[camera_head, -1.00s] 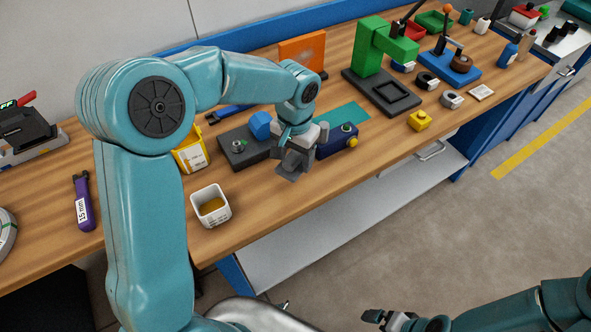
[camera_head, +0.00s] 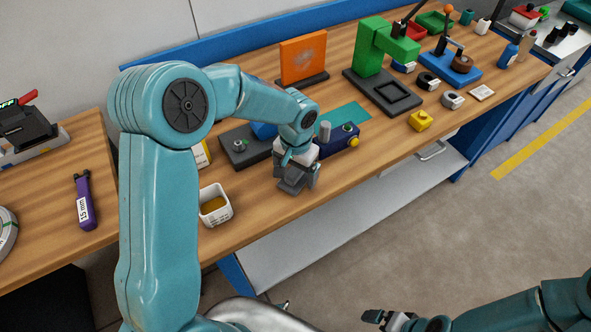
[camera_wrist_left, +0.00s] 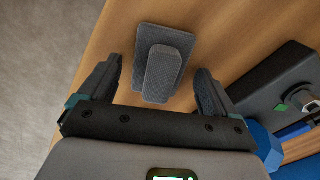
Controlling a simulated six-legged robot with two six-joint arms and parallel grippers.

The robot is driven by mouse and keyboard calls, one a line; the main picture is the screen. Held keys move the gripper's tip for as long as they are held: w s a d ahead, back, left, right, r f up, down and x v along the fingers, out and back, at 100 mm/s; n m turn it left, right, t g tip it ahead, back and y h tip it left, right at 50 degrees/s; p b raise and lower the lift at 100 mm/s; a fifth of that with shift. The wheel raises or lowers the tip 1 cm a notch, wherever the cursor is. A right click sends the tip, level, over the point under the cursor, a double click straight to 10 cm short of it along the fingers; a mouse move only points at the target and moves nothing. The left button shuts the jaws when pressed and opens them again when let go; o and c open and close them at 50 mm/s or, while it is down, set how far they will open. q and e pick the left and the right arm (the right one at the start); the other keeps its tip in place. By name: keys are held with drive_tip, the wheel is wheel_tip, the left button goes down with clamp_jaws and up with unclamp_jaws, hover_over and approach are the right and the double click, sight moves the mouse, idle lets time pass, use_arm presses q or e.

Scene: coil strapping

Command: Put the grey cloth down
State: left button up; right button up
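The grey cloth (camera_wrist_left: 150,40) lies on the wooden bench top in the left wrist view, a flat dark grey piece with a raised fold in its middle. My left gripper (camera_wrist_left: 160,68) is open, with one finger on each side of the cloth and gaps between the fingers and the fold. In the head view my left gripper (camera_head: 298,181) is low over the front part of the bench, and the cloth is mostly hidden by it. My right gripper (camera_head: 376,318) is at the bottom of the head view, away from the bench; its opening is too small to judge.
A white bin (camera_head: 216,206) stands left of the left gripper. A dark block with a knob (camera_head: 238,146) and a dark blue box with a yellow knob (camera_head: 340,140) stand behind it. A yellow block (camera_head: 420,121) is farther right. The bench's front edge is close.

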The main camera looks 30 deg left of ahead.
sight(296, 171)
use_arm(q)
drive_tip(key=shift+r, duration=0.15)
wheel_tip(296, 171, up, 12)
idle(0.5)
drive_tip(key=shift+s+d, duration=0.1)
drive_tip(key=shift+s, duration=0.05)
idle(0.3)
